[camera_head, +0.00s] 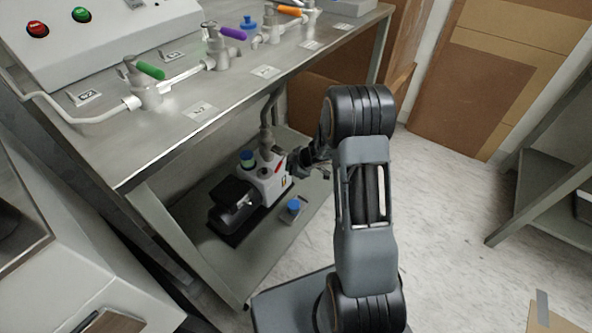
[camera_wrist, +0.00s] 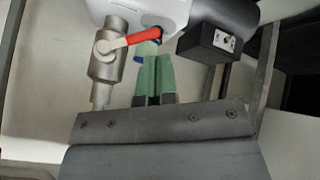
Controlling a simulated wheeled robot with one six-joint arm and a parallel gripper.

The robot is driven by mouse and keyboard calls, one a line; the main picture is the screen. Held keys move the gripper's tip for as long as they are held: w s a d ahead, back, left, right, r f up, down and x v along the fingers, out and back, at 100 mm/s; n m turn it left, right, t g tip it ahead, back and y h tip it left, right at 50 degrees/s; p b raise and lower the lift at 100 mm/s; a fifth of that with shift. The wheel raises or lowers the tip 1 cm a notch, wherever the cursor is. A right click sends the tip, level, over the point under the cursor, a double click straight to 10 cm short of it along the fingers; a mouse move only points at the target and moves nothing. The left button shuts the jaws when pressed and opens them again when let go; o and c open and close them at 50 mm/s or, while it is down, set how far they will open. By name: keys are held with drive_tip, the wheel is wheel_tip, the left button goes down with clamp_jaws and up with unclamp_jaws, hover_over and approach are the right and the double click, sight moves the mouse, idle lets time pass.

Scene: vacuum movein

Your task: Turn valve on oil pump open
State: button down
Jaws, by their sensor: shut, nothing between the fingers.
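The oil pump (camera_head: 268,186) is white with a black motor and sits on the lower shelf of the steel bench. Its red valve lever (camera_head: 279,166) shows small in the head view. In the wrist view the red lever (camera_wrist: 130,40) points sideways from a grey metal valve body (camera_wrist: 106,62), beside the white pump housing (camera_wrist: 165,10). My gripper (camera_wrist: 153,80) has green fingertips pressed together and empty. The fingertips appear just below the lever's free end in that view; I cannot tell whether they touch it. In the head view my gripper (camera_head: 305,162) is beside the pump, partly hidden by my arm.
The bench top (camera_head: 190,120) overhangs the pump and carries valves with green, purple and orange handles. A blue-topped item (camera_head: 294,207) lies on the lower shelf (camera_head: 245,265) near the pump. Floor (camera_head: 450,180) is clear to the right, before another rack (camera_head: 540,200).

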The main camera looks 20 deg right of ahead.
sight(279, 168)
drive_tip(key=shift+w+a+f+b, duration=0.35)
drive_tip(key=shift+w+f, duration=0.2)
drive_tip(key=shift+w, duration=0.2)
drive_tip(key=shift+w+a+f+b, duration=0.2)
drive_tip(key=shift+w+f+b, duration=0.1)
drive_tip(key=shift+w+f, duration=0.4)
drive_tip(key=shift+w+a+f+b, duration=0.35)
drive_tip(key=shift+w+f, duration=0.1)
drive_tip(key=shift+w, duration=0.35)
